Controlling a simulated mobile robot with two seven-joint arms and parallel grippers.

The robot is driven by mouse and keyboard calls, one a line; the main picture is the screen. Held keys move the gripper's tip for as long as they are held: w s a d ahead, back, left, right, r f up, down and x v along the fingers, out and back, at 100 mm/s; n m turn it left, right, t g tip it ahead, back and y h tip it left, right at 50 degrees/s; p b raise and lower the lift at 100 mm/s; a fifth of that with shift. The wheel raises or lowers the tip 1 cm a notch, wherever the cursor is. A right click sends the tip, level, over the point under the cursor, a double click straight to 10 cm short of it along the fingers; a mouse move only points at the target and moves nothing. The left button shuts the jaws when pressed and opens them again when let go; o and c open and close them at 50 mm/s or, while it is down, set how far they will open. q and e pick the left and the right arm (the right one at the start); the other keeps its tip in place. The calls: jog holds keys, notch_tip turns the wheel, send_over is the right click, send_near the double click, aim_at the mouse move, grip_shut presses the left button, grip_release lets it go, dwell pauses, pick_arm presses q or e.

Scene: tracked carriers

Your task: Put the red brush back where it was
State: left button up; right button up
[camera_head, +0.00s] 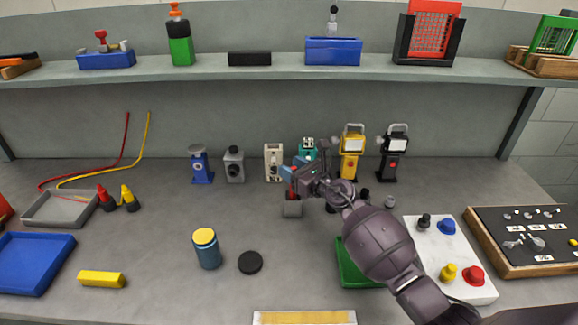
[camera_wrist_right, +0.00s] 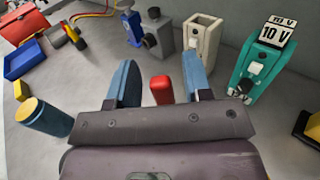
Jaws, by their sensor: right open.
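A red upright thing, which looks like the handle of the red brush (camera_wrist_right: 161,90), shows between the two blue fingers of my right gripper (camera_wrist_right: 160,76) in the wrist view. The fingers are apart, with a gap on each side of the red thing. In the head view my right gripper (camera_head: 294,178) is over the middle of the bench, and a small part of the red brush (camera_head: 292,190) shows below it. A grey block (camera_head: 292,209) is directly under the red part; I cannot tell whether it belongs to the brush. My left gripper is not in view.
Behind stand a grey device (camera_head: 234,166), a cream holder (camera_head: 272,162), a teal meter (camera_wrist_right: 258,62) and a yellow lamp (camera_head: 351,155). A blue jar (camera_head: 207,250) and black disc (camera_head: 250,262) are front left. A green tray (camera_head: 352,272) is partly hidden by my arm.

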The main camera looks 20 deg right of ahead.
jog(key=v, duration=1)
jog(key=shift+s+d, duration=0.15)
jog(key=shift+s, duration=0.2)
